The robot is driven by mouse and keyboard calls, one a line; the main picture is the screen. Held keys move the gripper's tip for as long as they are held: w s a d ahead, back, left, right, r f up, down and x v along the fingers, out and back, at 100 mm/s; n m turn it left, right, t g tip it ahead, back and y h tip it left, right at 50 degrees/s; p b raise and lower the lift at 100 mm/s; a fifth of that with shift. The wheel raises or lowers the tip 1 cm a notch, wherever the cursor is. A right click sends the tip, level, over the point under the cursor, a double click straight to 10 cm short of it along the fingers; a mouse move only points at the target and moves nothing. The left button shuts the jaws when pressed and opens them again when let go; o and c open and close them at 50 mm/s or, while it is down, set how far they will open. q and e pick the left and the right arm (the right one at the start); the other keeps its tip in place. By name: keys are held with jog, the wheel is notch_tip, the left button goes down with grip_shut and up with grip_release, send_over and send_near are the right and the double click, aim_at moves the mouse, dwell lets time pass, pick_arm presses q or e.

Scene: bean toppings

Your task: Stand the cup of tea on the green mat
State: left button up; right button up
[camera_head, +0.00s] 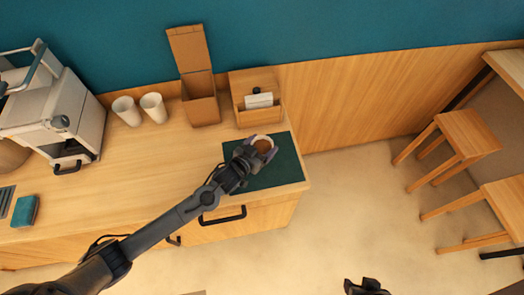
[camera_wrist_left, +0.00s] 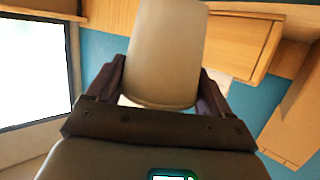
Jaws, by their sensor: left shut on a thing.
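The cup of tea (camera_head: 263,144), pale with brown tea inside, is at the far part of the dark green mat (camera_head: 280,173) in the head view. My left gripper (camera_head: 256,152) is shut on the cup, with a finger on each side. The cup's pale side also fills the upper middle of the left wrist view (camera_wrist_left: 165,50), between the dark fingers. I cannot tell whether the cup's base touches the mat. My right gripper (camera_head: 368,288) shows only in part at the bottom edge, away from the counter; its jaws are unclear.
A wooden organizer (camera_head: 250,83) stands just behind the mat, with an open brown box (camera_head: 201,105) to its left. Two white cups (camera_head: 127,111) and (camera_head: 153,107) stand farther left, beside a coffee machine (camera_head: 55,115). The counter's front middle is clear. Wooden stools (camera_head: 468,132) stand right.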

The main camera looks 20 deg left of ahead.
aim_at(262, 152)
pick_arm(q)
jog(key=shift+f, duration=1.8)
jog(key=o, duration=1)
jog(key=shift+f, duration=0.15)
jog(key=shift+o, duration=0.2)
jog(key=s+a+r+g+y, duration=0.1)
jog(key=s+g, duration=0.4)
jog(key=s, duration=1.1)
jog(key=s+a+r+g+y, duration=0.2)
jog(key=s+r+g, duration=0.3)
jog(key=s, duration=1)
jog(key=shift+s+a+r+n+g+p, duration=0.2)
jog(key=shift+s+a+n+g+p, duration=0.15)
jog(key=shift+a, duration=0.55)
